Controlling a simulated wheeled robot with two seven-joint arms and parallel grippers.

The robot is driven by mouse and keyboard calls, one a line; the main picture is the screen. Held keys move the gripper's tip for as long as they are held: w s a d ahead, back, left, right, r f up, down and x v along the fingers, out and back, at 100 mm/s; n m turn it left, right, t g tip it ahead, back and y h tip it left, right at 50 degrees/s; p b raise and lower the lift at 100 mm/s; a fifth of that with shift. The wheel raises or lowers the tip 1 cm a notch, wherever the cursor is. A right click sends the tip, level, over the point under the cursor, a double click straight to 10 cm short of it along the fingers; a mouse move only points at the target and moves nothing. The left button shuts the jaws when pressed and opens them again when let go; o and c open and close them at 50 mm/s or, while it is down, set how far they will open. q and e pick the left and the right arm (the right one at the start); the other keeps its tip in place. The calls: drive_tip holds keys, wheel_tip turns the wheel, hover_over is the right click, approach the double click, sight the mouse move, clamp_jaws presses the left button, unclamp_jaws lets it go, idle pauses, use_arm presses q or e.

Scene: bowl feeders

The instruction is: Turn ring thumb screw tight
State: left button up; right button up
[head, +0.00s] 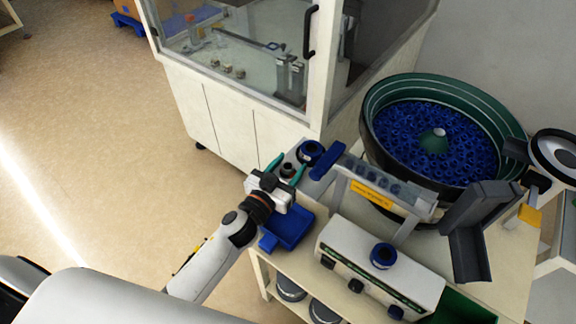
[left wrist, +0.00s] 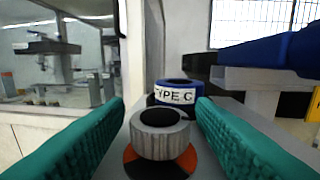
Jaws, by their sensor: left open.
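The ring thumb screw (left wrist: 159,134) is a knurled grey metal knob with a dark centre, on an orange and black disc (left wrist: 132,165). It also shows in the head view as a small dark knob (head: 288,169). My left gripper (head: 287,165) has green fingers; in the left wrist view its fingers (left wrist: 160,118) are open, one on each side of the knob, with gaps showing. A blue ring labelled "TYPE C" (left wrist: 176,92) stands just behind the knob; it also shows in the head view (head: 311,152). My right gripper is not in view.
A green-rimmed bowl feeder (head: 373,105) full of blue rings stands at the right. A blue tray (head: 292,229) lies beside my left gripper. A white control box (head: 378,262) with a blue ring on top is nearby. A glass-walled cabinet (head: 235,50) stands behind.

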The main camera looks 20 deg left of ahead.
use_arm(q)
drive_tip(key=shift+c, duration=0.5)
drive_tip(key=c, duration=0.9)
drive_tip(key=shift+o, duration=0.2)
